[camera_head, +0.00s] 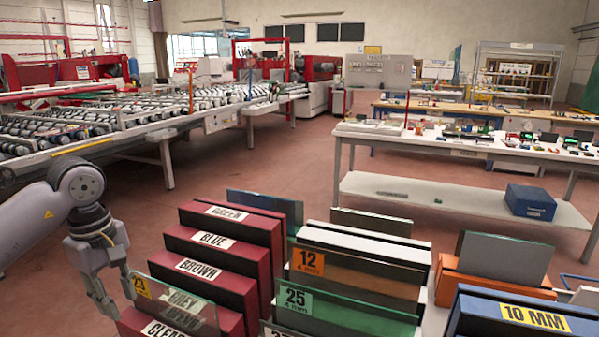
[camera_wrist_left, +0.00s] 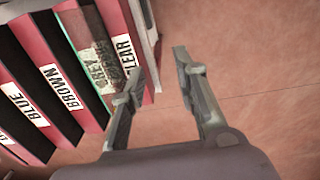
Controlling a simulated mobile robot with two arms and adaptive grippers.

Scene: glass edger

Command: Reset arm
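My left gripper (camera_head: 119,298) hangs pointing down at the lower left of the head view, at the left end of the red rack. In the left wrist view my left gripper (camera_wrist_left: 159,62) has its two fingers apart, with bare red floor and nothing held between them. A glass pane (camera_head: 178,303) with a yellow 23 label stands in the rack just right of the gripper. Its edge also shows as a greenish pane (camera_wrist_left: 85,45) in the left wrist view. Whether a finger touches it, I cannot tell. My right gripper is out of view.
The red rack (camera_head: 229,219) has slots labelled GREEN, BLUE, BROWN, GREY and CLEAR. Racks with 12 and 25 labels and a blue 10 MM rack (camera_head: 522,316) stand to its right. A roller conveyor (camera_head: 160,125) is behind my left arm. Open floor (camera_head: 250,165) lies between.

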